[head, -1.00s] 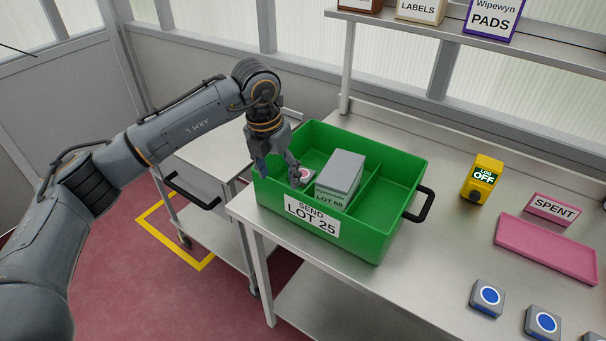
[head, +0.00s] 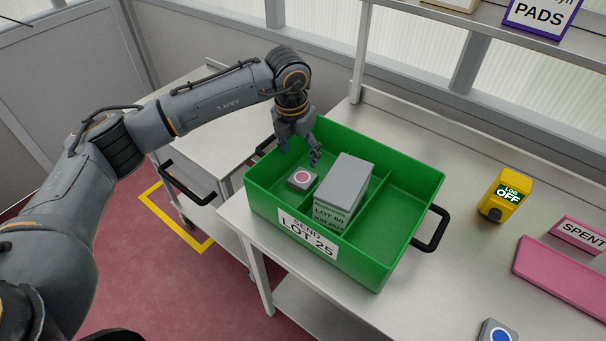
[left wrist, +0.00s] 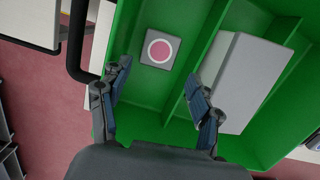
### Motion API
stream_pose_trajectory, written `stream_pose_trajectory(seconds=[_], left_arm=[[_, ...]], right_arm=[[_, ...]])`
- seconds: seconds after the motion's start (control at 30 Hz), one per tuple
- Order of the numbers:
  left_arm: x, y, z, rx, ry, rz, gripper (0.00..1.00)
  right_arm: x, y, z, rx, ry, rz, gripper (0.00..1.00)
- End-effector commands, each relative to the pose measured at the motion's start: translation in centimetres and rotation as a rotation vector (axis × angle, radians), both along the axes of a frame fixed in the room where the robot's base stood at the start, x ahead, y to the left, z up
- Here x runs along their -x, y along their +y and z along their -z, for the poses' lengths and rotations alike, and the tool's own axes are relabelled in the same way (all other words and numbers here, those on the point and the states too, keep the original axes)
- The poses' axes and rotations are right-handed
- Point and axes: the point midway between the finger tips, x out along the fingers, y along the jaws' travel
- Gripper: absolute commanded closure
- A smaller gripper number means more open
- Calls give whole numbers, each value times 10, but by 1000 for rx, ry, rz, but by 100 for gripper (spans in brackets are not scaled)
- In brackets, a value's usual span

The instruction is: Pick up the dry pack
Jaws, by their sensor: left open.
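A small grey square pack with a pink disc in a white ring (head: 301,179) lies flat in the left compartment of the green tote (head: 262,199); it also shows in the left wrist view (left wrist: 160,48). My left gripper (head: 299,150) is open and empty, above the back of that compartment, apart from the pack. In the left wrist view the pack shows beyond and between the fingertips. Another small grey pack, with a blue disc (head: 497,332), is cut off at the bottom edge. No visible label says which pack is dry. My right gripper is not in view.
A taller grey box marked LOT 50 (head: 342,190) stands beside the pack, close to my fingers. The tote has walls, dividers and black handles. A yellow device reading OFF (head: 500,195) and a pink SPENT tray (head: 560,275) stand right. Bare bench lies between.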

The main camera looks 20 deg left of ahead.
Motion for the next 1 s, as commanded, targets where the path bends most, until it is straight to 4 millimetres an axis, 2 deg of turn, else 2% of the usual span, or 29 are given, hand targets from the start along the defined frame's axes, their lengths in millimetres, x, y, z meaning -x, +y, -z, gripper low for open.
stream_pose_trajectory(seconds=[0.1,0.2,0.37,0.5,0.7,0.97,1.0], left_arm=[[-2,-1,19,-1,4,0,36],[-4,-1,30,0,2,-1,36],[-4,-2,39,-1,3,0,36],[-3,-3,57,0,5,0,36],[-6,-4,84,-1,2,0,36],[-8,-4,88,-1,-1,1,36],[-8,-4,88,-1,0,0,42]], right_arm=[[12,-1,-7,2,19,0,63],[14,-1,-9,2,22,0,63],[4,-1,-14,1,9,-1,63],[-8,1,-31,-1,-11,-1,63],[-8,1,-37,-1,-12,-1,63],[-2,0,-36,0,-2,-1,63],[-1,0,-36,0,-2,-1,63]])
